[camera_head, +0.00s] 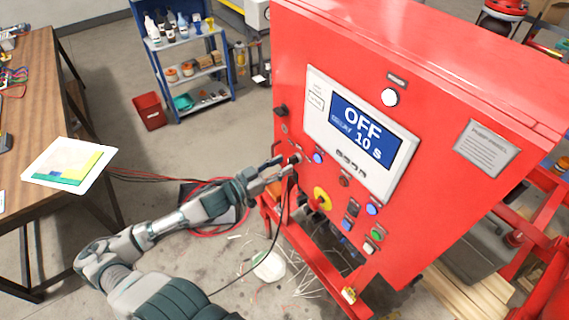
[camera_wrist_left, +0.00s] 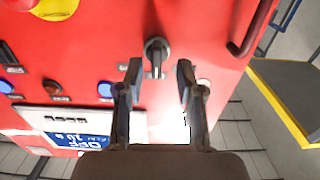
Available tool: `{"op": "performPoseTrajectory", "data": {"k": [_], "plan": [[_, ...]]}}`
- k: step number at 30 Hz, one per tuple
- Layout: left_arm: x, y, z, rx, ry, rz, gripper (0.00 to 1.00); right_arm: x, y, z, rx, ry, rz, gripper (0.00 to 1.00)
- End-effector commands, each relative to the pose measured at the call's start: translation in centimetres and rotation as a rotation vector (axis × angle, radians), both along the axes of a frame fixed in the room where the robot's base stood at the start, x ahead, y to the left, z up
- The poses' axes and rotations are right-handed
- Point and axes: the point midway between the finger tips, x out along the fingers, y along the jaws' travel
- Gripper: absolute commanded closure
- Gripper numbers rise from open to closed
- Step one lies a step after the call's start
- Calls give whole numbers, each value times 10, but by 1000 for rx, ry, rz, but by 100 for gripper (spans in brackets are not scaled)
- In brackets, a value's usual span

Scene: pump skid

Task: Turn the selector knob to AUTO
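The selector knob (camera_wrist_left: 156,56) is a grey knob on the red panel (camera_head: 400,70). In the left wrist view its bar points straight along the picture's vertical. In the head view the knob (camera_head: 296,158) shows partly at the fingertips. My left gripper (camera_head: 281,168) reaches the panel's left side from the left. In the left wrist view its two fingers (camera_wrist_left: 158,80) are open, one on each side of the knob's line, with clear gaps to it. Contact is not visible. The screen (camera_head: 362,132) reads OFF, DELAY 10 S. My right gripper is not in view.
A blue button (camera_head: 318,157), a red button (camera_head: 344,181) and a yellow-red emergency switch (camera_head: 322,198) sit near the knob. A wooden table (camera_head: 40,95) stands left; cables lie on the floor.

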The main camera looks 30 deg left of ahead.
Motion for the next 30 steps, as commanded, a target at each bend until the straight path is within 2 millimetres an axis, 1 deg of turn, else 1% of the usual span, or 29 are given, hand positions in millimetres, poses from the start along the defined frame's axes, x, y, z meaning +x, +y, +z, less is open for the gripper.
{"op": "performPoseTrajectory", "data": {"k": [3, 6, 11, 17, 18, 20, 21, 22, 30], "plan": [[9, -4, 2, 1, -4, -1, 63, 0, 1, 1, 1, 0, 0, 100], [13, -7, 2, 2, -2, -1, 63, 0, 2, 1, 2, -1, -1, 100], [15, -10, 1, 4, -1, -1, 63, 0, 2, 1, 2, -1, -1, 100], [15, -8, 1, 3, -1, -1, 63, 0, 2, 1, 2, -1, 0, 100], [15, -8, 1, 2, -1, -1, 73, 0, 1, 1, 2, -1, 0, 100], [15, -7, 1, 2, -1, -1, 88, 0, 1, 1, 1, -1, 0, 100], [15, -7, 1, 2, -1, -1, 98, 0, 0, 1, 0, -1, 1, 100], [15, -7, 1, 1, -1, -1, 100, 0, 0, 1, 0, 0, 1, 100], [15, -6, 0, 7, -2, 0, 100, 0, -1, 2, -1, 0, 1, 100]]}}
